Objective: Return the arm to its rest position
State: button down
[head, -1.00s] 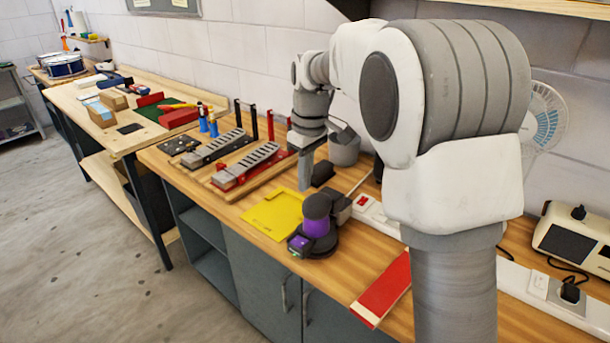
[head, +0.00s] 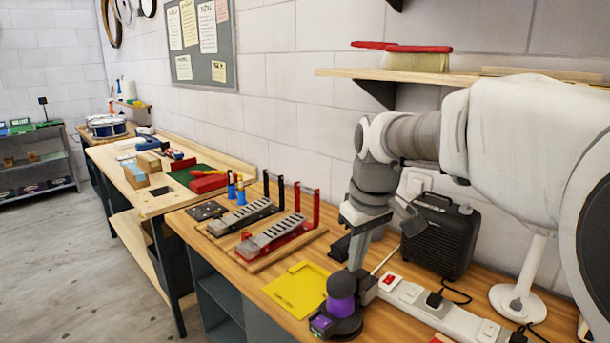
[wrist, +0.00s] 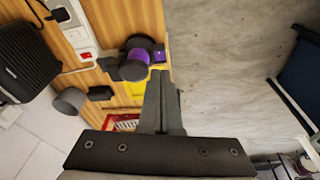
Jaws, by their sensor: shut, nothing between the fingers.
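My gripper (head: 357,258) hangs over the wooden bench (head: 246,270), pointing down, with its fingers shut and nothing between them. In the head view its tips are just behind a purple and black sander-like tool (head: 341,295). In the wrist view my gripper (wrist: 161,88) shows as two dark fingers pressed together. There the purple tool (wrist: 138,60) lies just beyond the tips, to the left. I cannot tell how high the tips are above the bench. The arm is bent, its upper part reaching in from the right.
A yellow sheet (head: 298,290) lies left of the tool. A red pedal (head: 270,238) stands further left. A power strip (head: 430,308), a black heater-like box (head: 440,236) and a white fan stand (head: 518,298) are to the right. A wall shelf (head: 440,76) hangs above.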

jog(key=s+d+f+m+t, duration=0.1)
jog(key=s+d+m, duration=0.1)
jog(key=s, duration=0.8)
jog(key=s+d+f+m+t, duration=0.1)
jog(key=s+m, duration=0.3)
jog(key=s, duration=0.5)
jog(key=shift+s+d+t+h, duration=0.3)
jog(key=shift+s+d+t, duration=0.1)
jog(key=shift+d+t, duration=0.45)
jog(key=shift+d, duration=0.15)
